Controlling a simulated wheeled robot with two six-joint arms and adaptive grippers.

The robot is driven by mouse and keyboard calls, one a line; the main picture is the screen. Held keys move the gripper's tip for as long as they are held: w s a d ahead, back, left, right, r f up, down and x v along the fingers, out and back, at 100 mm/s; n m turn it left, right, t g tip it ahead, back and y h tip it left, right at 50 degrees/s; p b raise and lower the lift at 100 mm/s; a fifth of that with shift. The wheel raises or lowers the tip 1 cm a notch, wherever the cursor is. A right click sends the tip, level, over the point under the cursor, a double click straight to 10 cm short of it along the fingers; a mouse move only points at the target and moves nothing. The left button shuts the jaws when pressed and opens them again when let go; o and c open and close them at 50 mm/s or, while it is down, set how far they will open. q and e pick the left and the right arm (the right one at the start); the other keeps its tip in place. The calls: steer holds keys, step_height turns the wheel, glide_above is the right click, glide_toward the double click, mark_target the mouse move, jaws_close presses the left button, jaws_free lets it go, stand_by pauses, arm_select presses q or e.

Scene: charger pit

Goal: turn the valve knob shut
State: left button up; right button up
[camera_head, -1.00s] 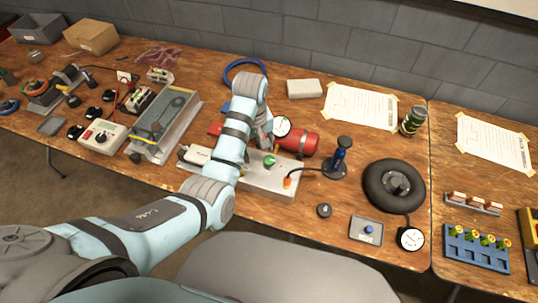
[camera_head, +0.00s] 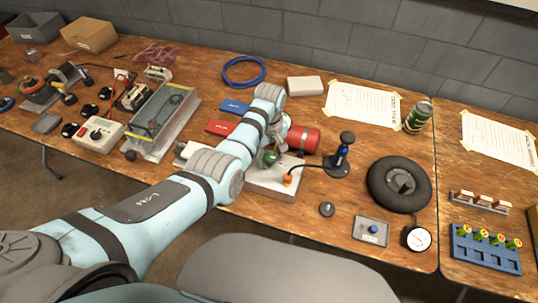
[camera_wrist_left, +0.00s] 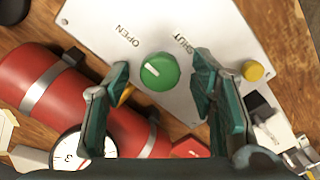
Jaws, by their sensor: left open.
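The green valve knob (camera_wrist_left: 160,72) sits on a pale panel (camera_wrist_left: 90,25) marked OPEN and SHUT. Its white mark points up-left, toward the OPEN side, in the left wrist view. My left gripper (camera_wrist_left: 162,78) is open, with one finger on each side of the knob and visible gaps between. In the head view the gripper (camera_head: 273,148) is over the panel (camera_head: 268,183), and the knob (camera_head: 268,157) shows partly beside it. I cannot tell how high the fingertips are above the panel. My right gripper is not in view.
A red cylinder (camera_head: 303,139) and a round gauge (camera_wrist_left: 84,147) are close to the gripper. A yellow button (camera_wrist_left: 253,70) is on the panel. A blue-handled stand (camera_head: 340,155) and a black wheel (camera_head: 385,190) stand to the right.

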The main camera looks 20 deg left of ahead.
arm_select(q)
steer(key=shift+c, duration=0.3)
steer(key=c, duration=1.1)
steer(key=shift+r, duration=0.1)
